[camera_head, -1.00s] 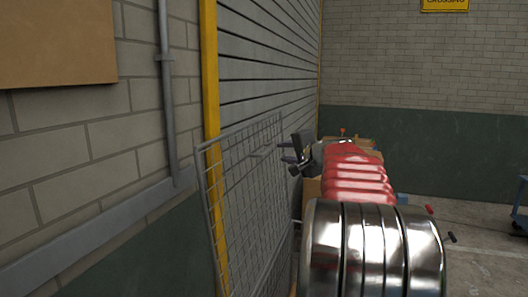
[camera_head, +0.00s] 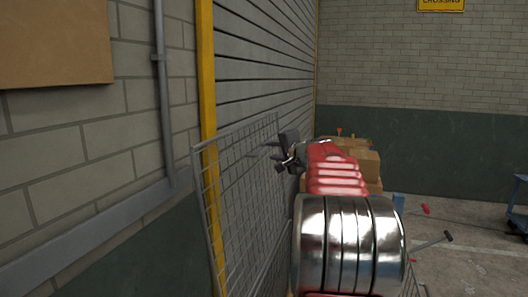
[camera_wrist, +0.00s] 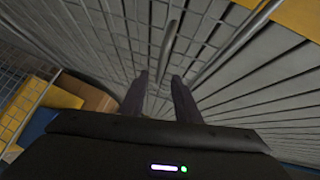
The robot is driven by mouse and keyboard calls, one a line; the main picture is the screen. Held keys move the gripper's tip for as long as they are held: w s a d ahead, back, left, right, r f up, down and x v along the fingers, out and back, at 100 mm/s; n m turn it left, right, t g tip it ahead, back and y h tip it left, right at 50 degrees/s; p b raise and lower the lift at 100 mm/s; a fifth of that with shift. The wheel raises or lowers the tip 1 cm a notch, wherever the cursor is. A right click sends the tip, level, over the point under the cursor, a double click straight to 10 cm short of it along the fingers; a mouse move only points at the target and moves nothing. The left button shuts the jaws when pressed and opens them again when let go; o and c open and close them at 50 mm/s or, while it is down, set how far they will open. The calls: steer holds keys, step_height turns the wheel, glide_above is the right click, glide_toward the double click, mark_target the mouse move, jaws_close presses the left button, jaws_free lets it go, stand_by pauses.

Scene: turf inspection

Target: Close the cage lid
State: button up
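The cage lid (camera_head: 235,190) is a grey wire-mesh panel. It stands raised and nearly upright on the left in the head view, in front of the shutter wall. Its mesh also fills much of the upper wrist view (camera_wrist: 115,40). A grey bar handle (camera_wrist: 170,45) on the lid lies just beyond the fingertips. My gripper (camera_head: 281,152) is beside the lid's upper right edge. In the wrist view its two dark fingers (camera_wrist: 160,77) are apart, with no object seen gripped between them. My arm hides most of the cage below.
Cardboard boxes (camera_head: 366,162) stand behind my arm. A red-tipped lever (camera_head: 425,209) and a black-tipped lever (camera_head: 447,237) stick out at right. A blue cart (camera_head: 520,205) is at the far right. A yellow post (camera_head: 207,80) and brick wall stand close on the left.

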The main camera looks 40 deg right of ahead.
mark_target(265, 148)
steer(key=shift+x, duration=4)
jaws_close()
steer(key=shift+f, duration=0.1)
steer(key=shift+a+f, duration=0.1)
steer(key=shift+a, duration=0.05)
